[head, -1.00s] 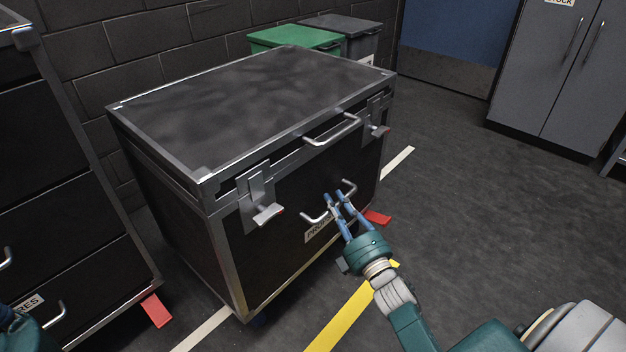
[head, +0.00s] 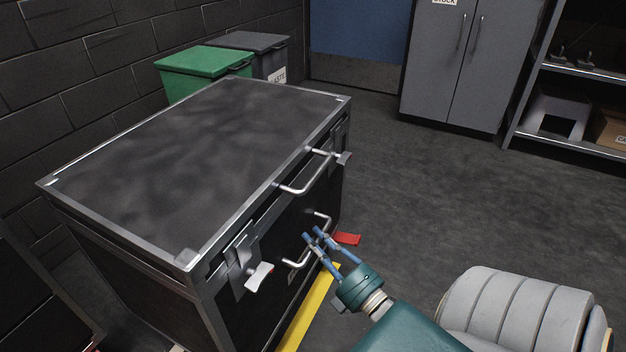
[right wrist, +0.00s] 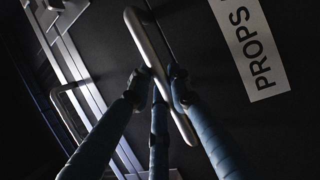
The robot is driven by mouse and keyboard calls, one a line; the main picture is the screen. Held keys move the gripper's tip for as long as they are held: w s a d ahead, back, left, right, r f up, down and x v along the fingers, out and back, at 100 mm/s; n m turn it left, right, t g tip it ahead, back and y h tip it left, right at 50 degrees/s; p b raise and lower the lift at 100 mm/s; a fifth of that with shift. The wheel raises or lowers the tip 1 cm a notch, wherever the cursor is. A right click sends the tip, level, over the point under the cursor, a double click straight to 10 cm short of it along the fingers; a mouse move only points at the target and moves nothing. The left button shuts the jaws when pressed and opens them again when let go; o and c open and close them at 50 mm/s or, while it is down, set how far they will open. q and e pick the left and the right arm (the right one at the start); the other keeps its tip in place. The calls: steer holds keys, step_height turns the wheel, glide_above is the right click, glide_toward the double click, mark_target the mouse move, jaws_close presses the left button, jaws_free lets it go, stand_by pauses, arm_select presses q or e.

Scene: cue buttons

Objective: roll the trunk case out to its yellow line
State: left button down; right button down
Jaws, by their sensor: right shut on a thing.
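The trunk case (head: 190,160) is a large black box with metal edging, latches and two silver handles on its front. Its lid is closed. My right gripper (head: 315,237) is shut on the lower handle (head: 296,263). The right wrist view shows the fingers (right wrist: 155,85) around this handle (right wrist: 146,42), near a white PROPS label (right wrist: 250,45). The yellow line (head: 312,308) lies on the floor along the case's front. The case's near lower corner is cut off, so I cannot tell whether it touches the line. My left gripper is out of view.
A red tab (head: 347,239) sticks out low at the case's far front corner. Green (head: 205,62) and grey (head: 268,42) bins stand behind the case by the wall. A grey cabinet (head: 455,60) and shelves (head: 575,78) stand at the back.

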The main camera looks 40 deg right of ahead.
steer(key=c, duration=1.6)
jaws_free()
steer(key=shift+o, duration=0.2)
steer(key=shift+s+f, duration=0.1)
steer(key=shift+s, duration=0.15)
steer(key=s+f, duration=0.2)
steer(key=s, duration=0.9)
steer(key=shift+s+a, duration=0.15)
steer(key=shift+a, duration=0.15)
